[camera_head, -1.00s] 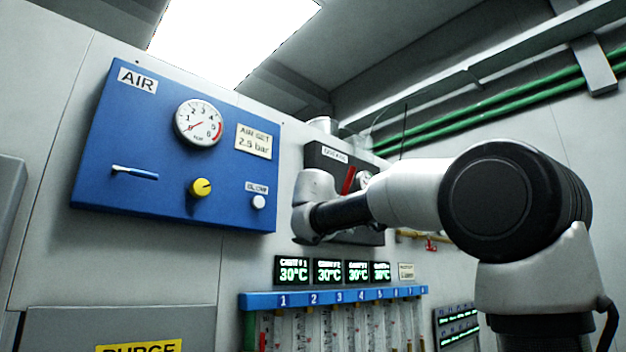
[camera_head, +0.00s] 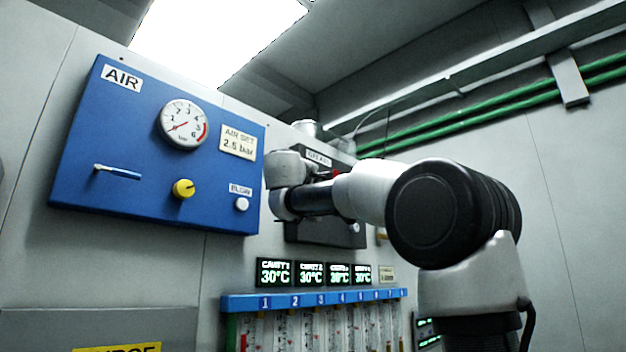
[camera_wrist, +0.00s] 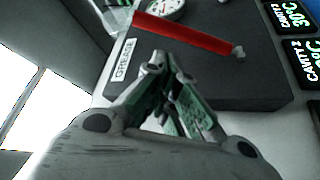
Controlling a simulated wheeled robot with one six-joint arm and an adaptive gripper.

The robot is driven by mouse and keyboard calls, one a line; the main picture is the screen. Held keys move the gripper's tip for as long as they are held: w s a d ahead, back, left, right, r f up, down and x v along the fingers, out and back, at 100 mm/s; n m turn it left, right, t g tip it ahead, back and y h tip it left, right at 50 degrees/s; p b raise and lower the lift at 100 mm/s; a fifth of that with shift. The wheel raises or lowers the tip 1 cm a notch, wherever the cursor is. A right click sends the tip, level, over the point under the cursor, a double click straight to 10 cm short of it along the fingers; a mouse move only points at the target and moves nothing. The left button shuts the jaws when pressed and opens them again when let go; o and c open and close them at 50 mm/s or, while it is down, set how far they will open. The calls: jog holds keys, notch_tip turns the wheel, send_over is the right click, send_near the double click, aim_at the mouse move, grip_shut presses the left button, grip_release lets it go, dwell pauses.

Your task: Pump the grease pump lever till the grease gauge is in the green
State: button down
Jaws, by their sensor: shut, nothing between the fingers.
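The grease pump is a dark box marked GREASE on the wall. Its lower face (camera_head: 325,234) shows in the head view behind my arm. In the wrist view its dark face (camera_wrist: 225,85) lies ahead of my gripper. The red lever (camera_wrist: 185,33) crosses the top of the box there; only a small red piece of the lever (camera_head: 334,174) shows in the head view. The white grease gauge (camera_wrist: 165,7) is cut by the wrist view's top edge, and its reading is not legible. My gripper (camera_wrist: 168,66) is shut and empty, apart from the lever. The head view hides its fingers.
A blue AIR panel (camera_head: 150,205) with a gauge, yellow knob and small lever is left of the pump. Cavity displays (camera_head: 311,273) and a blue-topped row of tubes (camera_head: 300,299) are below. Green pipes (camera_head: 500,111) run high on the right.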

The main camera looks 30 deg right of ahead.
jog(key=x, duration=0.7)
jog(key=shift+d, duration=0.15)
jog(key=shift+s+d+f+m, duration=0.2)
jog(key=shift+s+m, duration=0.1)
jog(key=shift+m, duration=0.2)
jog(key=s+d+f+m+g+h, duration=0.2)
jog(key=s+f+m+g+h, duration=0.3)
jog(key=m, duration=0.9)
jog(key=shift+s+d+f+h, duration=0.2)
jog(key=shift+s+f+h, duration=0.9)
jog(key=shift+f, duration=0.65)
jog(key=shift+w, duration=0.1)
